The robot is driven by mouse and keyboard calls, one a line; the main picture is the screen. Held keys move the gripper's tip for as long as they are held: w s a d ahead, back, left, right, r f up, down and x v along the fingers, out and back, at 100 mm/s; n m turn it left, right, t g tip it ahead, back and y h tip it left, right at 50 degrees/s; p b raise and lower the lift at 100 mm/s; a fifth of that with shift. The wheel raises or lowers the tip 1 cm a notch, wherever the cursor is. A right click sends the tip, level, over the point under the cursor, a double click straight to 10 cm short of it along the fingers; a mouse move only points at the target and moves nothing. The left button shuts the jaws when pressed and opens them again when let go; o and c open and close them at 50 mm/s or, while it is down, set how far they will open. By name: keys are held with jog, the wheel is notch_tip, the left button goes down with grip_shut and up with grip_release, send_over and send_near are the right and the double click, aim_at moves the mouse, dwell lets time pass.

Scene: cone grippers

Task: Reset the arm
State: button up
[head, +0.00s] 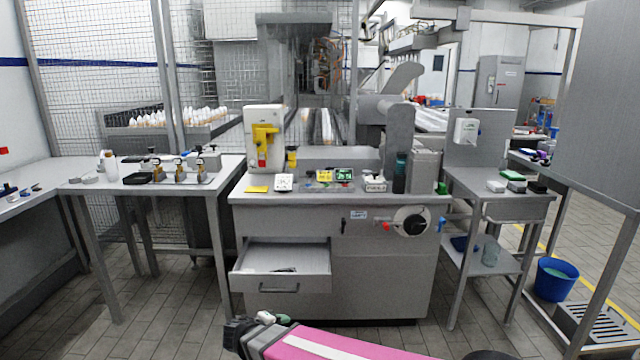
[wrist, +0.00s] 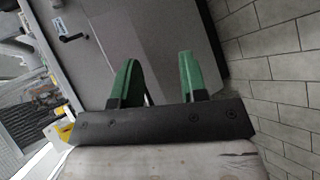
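My gripper shows in the wrist view (wrist: 158,72) as two green fingers standing apart on a black bar, with nothing between them. Behind the fingers is the grey front of the cabinet, with tiled floor to the right. In the head view my pink and white arm crosses the bottom edge, low in front of the grey cabinet (head: 380,275). Its dark wrist end is below the open drawer (head: 281,283), and a small green and white part shows there. The fingers themselves are not clear in the head view.
The drawer sticks out of the cabinet with a small dark item inside. A table (head: 222,170) stands at the left and a shelf table (head: 480,183) at the right. A blue bucket (head: 555,280) is on the floor at the right. Tiled floor left of the arm is clear.

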jog(key=w+d+r+m+g+y, duration=0.1)
jog(key=d+m+g+y, duration=0.3)
jog(key=d, duration=1.1)
jog(key=w+d+m+g+y, duration=0.2)
jog(key=d+m+g+y, duration=0.2)
jog(key=d, duration=1.2)
jog(key=shift+w+r+m+g, duration=0.2)
jog(key=shift+r+m+g, duration=0.25)
jog(key=shift+m, duration=0.75)
